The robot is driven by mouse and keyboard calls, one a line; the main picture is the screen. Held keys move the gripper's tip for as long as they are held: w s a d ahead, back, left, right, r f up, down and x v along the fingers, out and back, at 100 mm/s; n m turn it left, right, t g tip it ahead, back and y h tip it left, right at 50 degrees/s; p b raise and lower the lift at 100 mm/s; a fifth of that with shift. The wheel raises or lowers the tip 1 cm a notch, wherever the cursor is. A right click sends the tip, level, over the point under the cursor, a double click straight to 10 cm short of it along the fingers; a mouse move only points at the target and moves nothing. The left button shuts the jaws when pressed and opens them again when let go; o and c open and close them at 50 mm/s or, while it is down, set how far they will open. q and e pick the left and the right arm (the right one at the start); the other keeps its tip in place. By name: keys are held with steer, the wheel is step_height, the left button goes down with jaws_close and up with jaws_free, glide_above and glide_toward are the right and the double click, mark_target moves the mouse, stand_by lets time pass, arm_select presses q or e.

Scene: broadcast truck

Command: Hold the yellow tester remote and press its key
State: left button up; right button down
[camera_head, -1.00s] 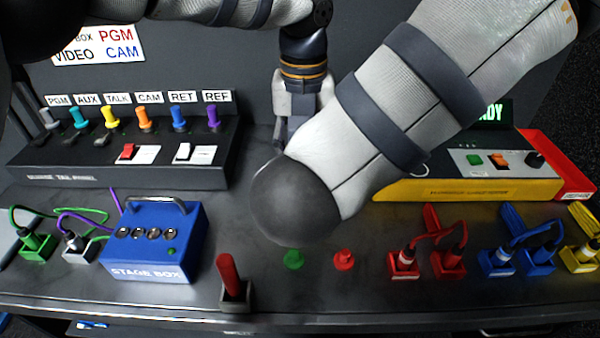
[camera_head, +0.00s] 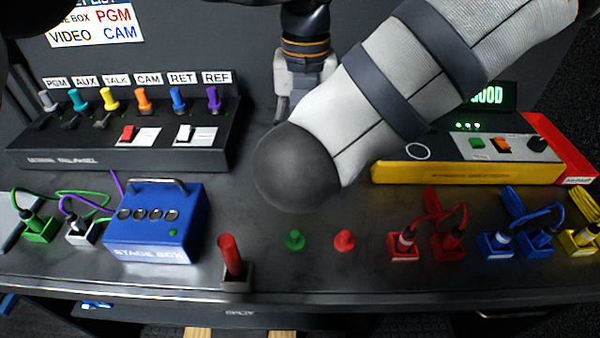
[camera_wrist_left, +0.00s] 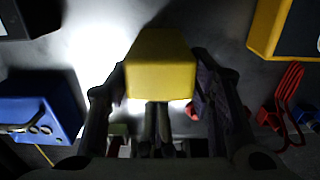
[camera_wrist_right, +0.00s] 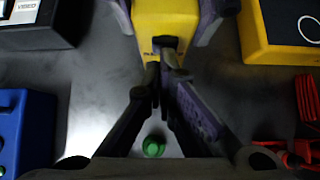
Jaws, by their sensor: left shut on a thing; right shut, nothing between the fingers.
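The yellow tester remote (camera_wrist_left: 160,62) is between the two fingers of my left gripper (camera_wrist_left: 159,75), which is shut on it above the bench. It also shows at the top of the right wrist view (camera_wrist_right: 166,14), with the left fingertips on either side. My right gripper (camera_wrist_right: 166,47) is shut and empty, its fingertips at the near end of the remote; whether they touch its key cannot be told. In the head view only part of the left gripper (camera_head: 296,95) shows. My right arm hides the remote and right gripper there.
A yellow and red tester console (camera_head: 470,172) stands at the right, below a display (camera_head: 487,97) reading "GOOD". A blue stage box (camera_head: 155,225) and a switch panel (camera_head: 120,150) are at left. Green (camera_head: 294,240) and red (camera_head: 344,241) knobs and a red-handled holder (camera_head: 236,275) are near the front.

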arm_select(q)
steer(key=shift+f, duration=0.15)
arm_select(e)
steer(key=s+f+v, duration=0.1)
steer(key=v, duration=1.1)
steer(key=shift+s+f, duration=0.3)
steer(key=shift+s, duration=0.1)
arm_select(q)
steer(key=shift+a, duration=0.1)
steer(key=o, duration=1.4)
steer(key=shift+w, duration=0.1)
